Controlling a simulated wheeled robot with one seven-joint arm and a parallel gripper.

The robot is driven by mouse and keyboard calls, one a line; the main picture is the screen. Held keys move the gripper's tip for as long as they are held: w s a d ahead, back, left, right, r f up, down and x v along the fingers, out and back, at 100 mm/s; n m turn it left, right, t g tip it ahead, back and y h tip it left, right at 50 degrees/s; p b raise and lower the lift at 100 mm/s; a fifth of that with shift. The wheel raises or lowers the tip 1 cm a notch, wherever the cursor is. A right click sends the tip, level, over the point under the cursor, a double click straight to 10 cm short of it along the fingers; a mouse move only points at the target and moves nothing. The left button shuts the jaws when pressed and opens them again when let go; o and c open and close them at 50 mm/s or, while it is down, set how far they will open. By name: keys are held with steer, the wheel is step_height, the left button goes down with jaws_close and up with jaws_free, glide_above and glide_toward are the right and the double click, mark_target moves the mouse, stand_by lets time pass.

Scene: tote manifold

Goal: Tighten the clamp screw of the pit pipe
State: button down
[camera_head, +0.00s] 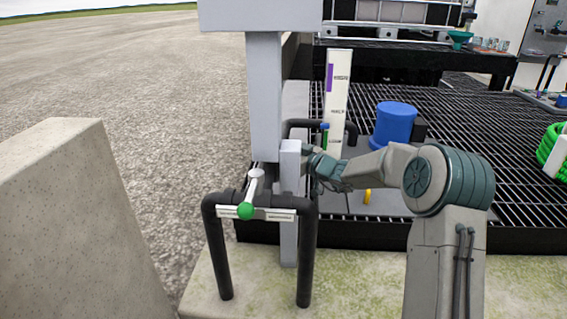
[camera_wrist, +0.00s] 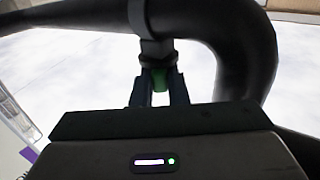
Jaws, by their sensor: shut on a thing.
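In the wrist view, a thick black pipe (camera_wrist: 85,14) crosses the top and bends down at the right. A grey clamp collar (camera_wrist: 140,18) rings it, with a grey nut-like part (camera_wrist: 157,47) below. Under that is the green clamp screw (camera_wrist: 160,76). My gripper (camera_wrist: 160,92) is shut on the green screw, one dark finger on each side. In the head view my arm reaches left behind the front pipe frame. The fingertips and the held screw cannot be made out there. A black pipe (camera_head: 298,123) shows behind the grey column.
A black pipe frame (camera_head: 212,230) with a white lever and green knob (camera_head: 245,211) stands in front. A grey column (camera_head: 264,90) and white labelled board (camera_head: 338,100) stand close to my arm. A concrete block (camera_head: 75,220) is left; a blue drum (camera_head: 395,125) stands behind.

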steer(key=shift+s+a+r+m+t+h, duration=0.1)
steer(key=shift+r+m+t+h, duration=0.1)
steer(key=shift+m+t+h, duration=0.35)
steer(key=c, duration=1.4)
jaws_free()
steer(key=shift+c, duration=0.2)
steer(key=shift+f, duration=0.15)
steer(key=p+v, duration=0.2)
steer(key=v, duration=1.2)
steer(key=shift+p, duration=0.3)
steer(key=shift+a+f, duration=0.1)
